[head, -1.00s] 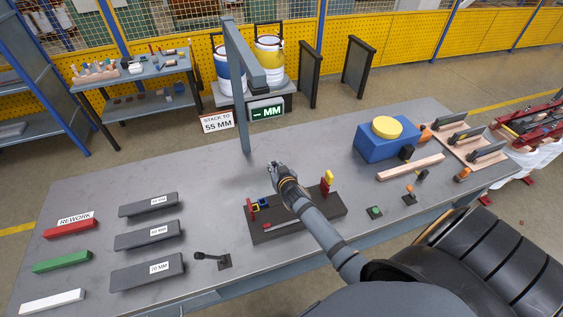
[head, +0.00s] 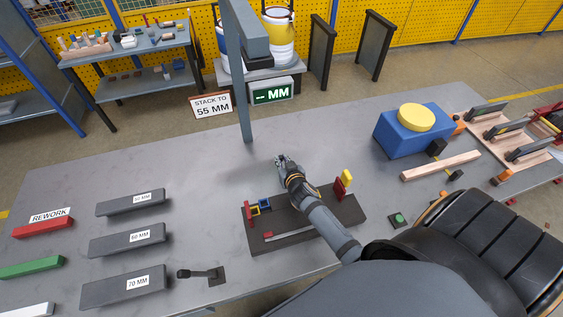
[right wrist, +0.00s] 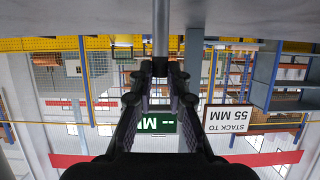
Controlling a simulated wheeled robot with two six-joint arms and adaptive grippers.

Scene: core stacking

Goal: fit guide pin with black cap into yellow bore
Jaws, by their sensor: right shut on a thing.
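My right gripper (head: 281,160) is low over the grey table, just behind the dark fixture plate (head: 285,243). In the right wrist view its fingers (right wrist: 161,72) are closed around a plain grey rod, likely the guide pin (right wrist: 161,32). The rod reaches toward the table surface at the top of that picture. A small yellow square frame (head: 255,209) stands beside a blue one (head: 265,204) on the plate's left part. Whether it is the yellow bore, I cannot tell. My left gripper is not in view.
A red-and-yellow piece (head: 343,184) stands at the plate's right end. A grey post (head: 242,105) rises behind my gripper. Grey length blocks (head: 127,240) lie left, and a blue block with a yellow disc (head: 411,133) sits right. The table between the post and plate is clear.

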